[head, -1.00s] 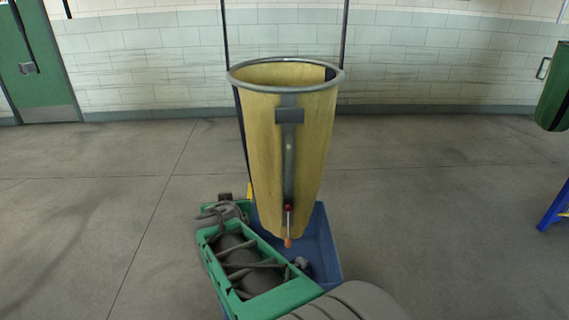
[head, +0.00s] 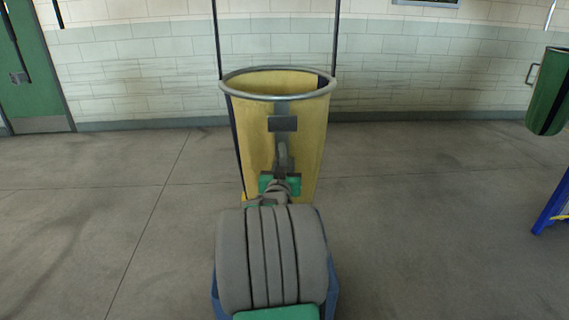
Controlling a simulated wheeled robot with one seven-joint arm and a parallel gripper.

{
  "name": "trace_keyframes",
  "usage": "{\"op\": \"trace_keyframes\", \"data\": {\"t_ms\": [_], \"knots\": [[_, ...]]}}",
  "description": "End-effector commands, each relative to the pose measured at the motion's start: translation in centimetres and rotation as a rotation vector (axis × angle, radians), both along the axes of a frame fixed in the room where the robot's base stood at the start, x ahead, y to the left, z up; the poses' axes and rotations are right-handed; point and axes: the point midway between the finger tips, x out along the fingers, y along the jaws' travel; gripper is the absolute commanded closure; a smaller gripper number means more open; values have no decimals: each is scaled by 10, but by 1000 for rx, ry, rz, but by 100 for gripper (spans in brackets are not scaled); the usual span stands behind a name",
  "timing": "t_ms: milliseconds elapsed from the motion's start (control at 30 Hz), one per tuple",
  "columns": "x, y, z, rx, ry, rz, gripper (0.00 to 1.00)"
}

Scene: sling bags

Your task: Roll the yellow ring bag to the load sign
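The yellow ring bag (head: 255,140) hangs upright in the middle of the head view, its round metal ring (head: 232,90) open at the top. Two dark straps rise from the ring out of view. A dark block (head: 282,123) sits high on its front face. My arm reaches up in front of the bag. My gripper (head: 282,158) seems to be at its front face, below the block; its fingers cannot be made out, nor whether it touches. The bag's lower part is hidden behind my arm. No load sign can be made out.
A green bag (head: 550,92) hangs at the right edge, with part of a blue frame (head: 553,208) below it. A green door (head: 32,70) is at the far left in the pale block wall.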

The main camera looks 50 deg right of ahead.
Motion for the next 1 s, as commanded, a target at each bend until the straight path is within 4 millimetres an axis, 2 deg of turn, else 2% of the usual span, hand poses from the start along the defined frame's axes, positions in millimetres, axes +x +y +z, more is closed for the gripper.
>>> {"op": "trace_keyframes", "data": {"t_ms": [133, 467, 1000], "knots": [[0, 0, 0, 0, 0, 0, 73], [0, 1, 0, 0, 0, 0, 100], [0, 1, 0, 0, 0, 0, 100]]}}
